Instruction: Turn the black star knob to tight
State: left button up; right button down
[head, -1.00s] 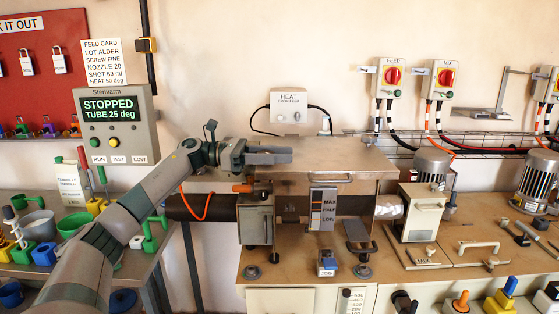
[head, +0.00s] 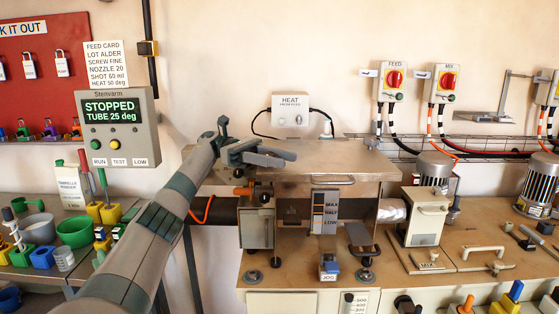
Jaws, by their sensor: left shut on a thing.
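My left gripper (head: 271,156) reaches in from the left over the left end of the brown-topped machine cover (head: 340,165). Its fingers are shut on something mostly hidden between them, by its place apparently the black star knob. I cannot make out the knob's star shape or any tight mark from here. An orange-tipped handle (head: 243,190) sits just below the gripper, at the left side of the machine. My right gripper is not in view.
A grey control box (head: 118,128) reads STOPPED, TUBE 25 deg. A HEAT box (head: 290,110) hangs behind the cover. A JOG switch (head: 329,268) and a black-topped lever (head: 359,236) stand in front. Cups and coloured holders crowd the left bench (head: 50,285).

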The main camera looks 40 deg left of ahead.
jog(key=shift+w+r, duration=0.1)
pick_arm(q)
jog(key=o, duration=1)
jog(key=shift+r, duration=0.1)
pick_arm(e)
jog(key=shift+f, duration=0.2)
pick_arm(q)
jog(key=shift+r, duration=0.15)
jog(key=shift+r+b, duration=0.35)
jog(key=shift+r, duration=0.3)
jog(key=shift+r+b, duration=0.3)
jog(key=shift+r, duration=0.65)
jog(key=w+d+r+b, duration=0.1)
jog(key=d+r+b, duration=0.2)
jog(key=d+r, duration=0.4)
jog(key=shift+w+d+r, duration=0.15)
jog(key=shift+w+d, duration=0.1)
jog(key=shift+d, duration=2.05)
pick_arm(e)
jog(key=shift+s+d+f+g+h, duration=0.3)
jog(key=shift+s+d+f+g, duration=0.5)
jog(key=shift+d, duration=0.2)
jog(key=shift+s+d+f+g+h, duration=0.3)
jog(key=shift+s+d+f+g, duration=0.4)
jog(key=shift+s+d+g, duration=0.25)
